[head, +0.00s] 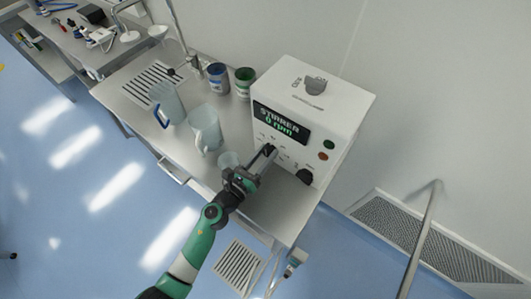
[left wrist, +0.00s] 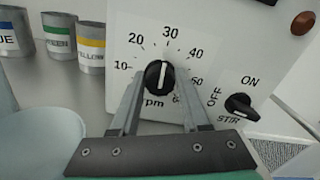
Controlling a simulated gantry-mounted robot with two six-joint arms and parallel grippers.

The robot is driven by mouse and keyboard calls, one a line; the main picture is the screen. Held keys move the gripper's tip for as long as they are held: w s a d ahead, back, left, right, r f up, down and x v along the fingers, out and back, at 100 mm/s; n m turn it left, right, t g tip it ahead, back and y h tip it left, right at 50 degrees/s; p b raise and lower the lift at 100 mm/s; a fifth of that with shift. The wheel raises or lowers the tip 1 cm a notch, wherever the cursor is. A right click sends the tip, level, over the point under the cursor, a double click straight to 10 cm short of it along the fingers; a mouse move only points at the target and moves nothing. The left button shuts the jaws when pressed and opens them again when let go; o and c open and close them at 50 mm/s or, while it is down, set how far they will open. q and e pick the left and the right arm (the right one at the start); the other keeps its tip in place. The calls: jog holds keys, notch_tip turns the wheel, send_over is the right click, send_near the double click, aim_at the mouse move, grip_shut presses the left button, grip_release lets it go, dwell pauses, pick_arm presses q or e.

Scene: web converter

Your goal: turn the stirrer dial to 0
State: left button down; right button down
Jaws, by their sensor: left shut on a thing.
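The stirrer (head: 320,110) is a white box with a black display (head: 281,120) showing "STIRRER 0 rpm" in green. Its black dial (left wrist: 159,76) sits between the fingers of my left gripper (head: 266,154), which is shut on it. In the left wrist view the dial's white line runs nearly upright, close to the 30 side. Marks from 10 to about 60 show around it; the 0 mark cannot be made out. A black STIR switch knob (left wrist: 240,104) is to the right, between OFF and ON labels. My right gripper is not in view.
Clear jugs (head: 205,128) and a small clear cup (head: 229,160) stand on the metal bench left of the stirrer. Labelled blue (head: 218,78) and green (head: 244,82) cans stand behind. A yellow-labelled can (left wrist: 91,46) is close to the stirrer's left side.

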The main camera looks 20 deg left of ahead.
pick_arm(q)
jog(key=n, duration=0.3)
jog(key=shift+n+p, duration=0.3)
jog(key=shift+p, duration=0.05)
jog(key=n, duration=0.3)
jog(key=shift+n+p, duration=0.4)
jog(key=n+p, duration=0.1)
jog(key=n, duration=0.5)
jog(key=shift+a, duration=0.1)
jog(key=n+p, duration=0.2)
jog(key=n, duration=0.4)
jog(key=shift+n, duration=0.3)
jog(key=n+p, duration=0.1)
jog(key=n, duration=0.5)
jog(key=shift+f, duration=0.15)
jog(key=shift+n, duration=0.3)
jog(key=shift+c, duration=1.9)
grip_release()
